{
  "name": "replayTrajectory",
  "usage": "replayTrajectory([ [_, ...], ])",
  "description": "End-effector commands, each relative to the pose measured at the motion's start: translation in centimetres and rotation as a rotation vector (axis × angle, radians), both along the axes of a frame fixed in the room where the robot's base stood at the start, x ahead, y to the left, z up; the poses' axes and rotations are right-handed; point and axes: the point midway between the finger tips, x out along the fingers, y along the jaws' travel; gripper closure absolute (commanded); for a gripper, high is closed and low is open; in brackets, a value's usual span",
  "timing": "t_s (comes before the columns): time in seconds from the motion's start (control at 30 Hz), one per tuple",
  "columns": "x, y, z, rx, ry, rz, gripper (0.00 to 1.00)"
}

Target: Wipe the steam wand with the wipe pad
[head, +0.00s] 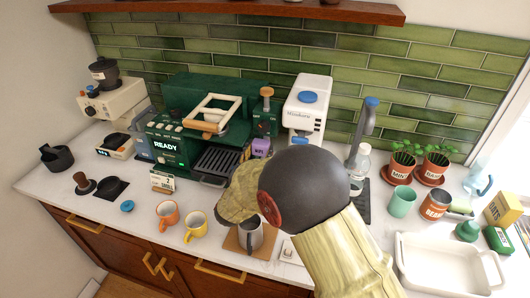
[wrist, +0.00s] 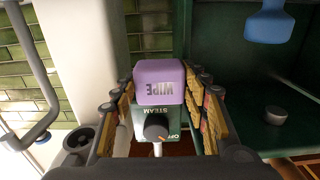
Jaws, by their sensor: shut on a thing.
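The purple wipe pad (wrist: 158,82), lettered WIPE, is between the fingers of my gripper (wrist: 163,108) in the wrist view, and the gripper is shut on it. The pad (head: 262,147) also shows in the head view, in front of the right end of the green espresso machine (head: 195,92). A panel marked STEAM and OFF with a dark knob (wrist: 155,129) lies beyond the pad. A thin pale piece below the knob may be part of the steam wand; the wand is otherwise hidden, and I cannot tell whether the pad touches it.
A white grinder (head: 308,100) and a tap (head: 368,125) stand right of the machine. An orange mug (head: 168,215), a yellow mug (head: 195,226) and a metal pitcher (head: 250,234) stand along the front. A white basin (head: 445,266) is at the right.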

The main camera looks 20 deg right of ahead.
Motion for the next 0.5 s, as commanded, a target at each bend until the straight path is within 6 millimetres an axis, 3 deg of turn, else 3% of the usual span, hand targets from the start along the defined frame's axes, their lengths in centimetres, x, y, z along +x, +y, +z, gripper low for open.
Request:
replayTrajectory([
  [0.33, 0.66, 0.69, 0.56, 0.001, -0.009, 0.009, 0.76],
  [0.5, -0.17, 1.22, 0.52, 0.001, -0.008, 0.009, 0.76],
])
